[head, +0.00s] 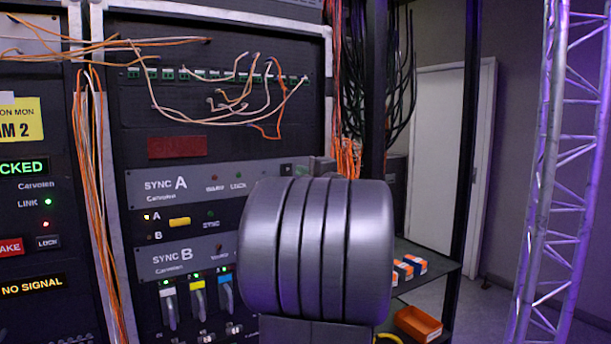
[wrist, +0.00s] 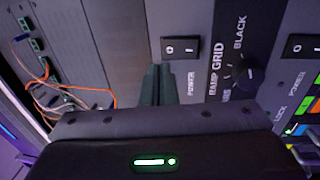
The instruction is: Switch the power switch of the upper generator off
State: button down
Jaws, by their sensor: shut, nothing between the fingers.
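The upper generator, SYNC A (head: 170,192), is a grey panel in the rack, above SYNC B (head: 170,262). In the wrist view, a black power switch (wrist: 180,49) marked 0 and I sits on the grey panel nearest the terminal strip; which side is pressed is unclear. A second power switch (wrist: 301,46) is at the right edge. My gripper (wrist: 157,72) is shut and empty, its fingertips just beside the first switch on the terminal-strip side; contact cannot be told. In the head view my own arm hides most of the gripper and the panels' right ends.
A rotary knob (wrist: 247,77) lies between the two switches. Loose orange and white wires (head: 240,95) hang from the terminal strip above. Plugged connectors (head: 197,300) are below SYNC B. A shelf with an orange bin (head: 418,324) and a truss (head: 560,160) stand to the right.

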jog(key=r+v, duration=0.2)
jog(key=v, duration=0.6)
jog(key=shift+s+b, duration=0.3)
jog(key=shift+b, duration=0.05)
